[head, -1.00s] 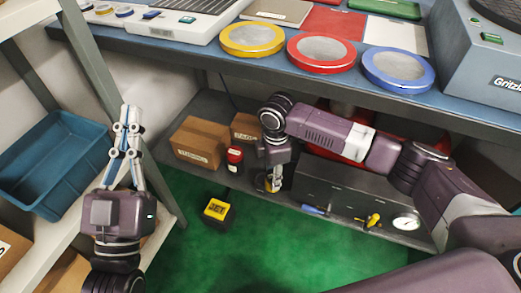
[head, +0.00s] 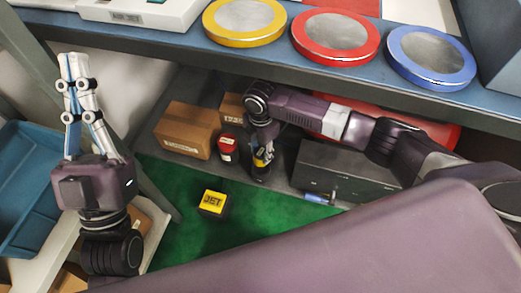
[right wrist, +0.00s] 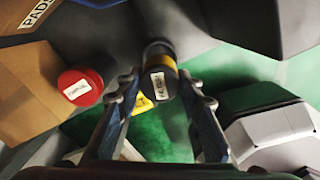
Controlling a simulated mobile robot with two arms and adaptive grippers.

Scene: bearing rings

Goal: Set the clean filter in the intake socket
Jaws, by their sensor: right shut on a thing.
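A dark cylinder with a yellow band and a white label (right wrist: 158,72) is between the fingers of my right gripper (right wrist: 168,95), which is shut on it. In the head view the cylinder (head: 260,162) is low by the lower shelf, partly hidden by the gripper; I cannot tell whether it touches the shelf. Its label is too blurred to read, so I cannot confirm it is the clean filter. My left gripper (head: 74,58) is shut and empty, raised at the left. I cannot make out the intake socket.
A red-capped jar (head: 227,147) and cardboard box (head: 187,130) stand left of the cylinder. A dark case (head: 345,172) is at right. A yellow-topped JET block (head: 213,202) lies on the green floor. Yellow (head: 244,37), red (head: 335,51) and blue (head: 431,72) mesh-filled rings sit on the bench above.

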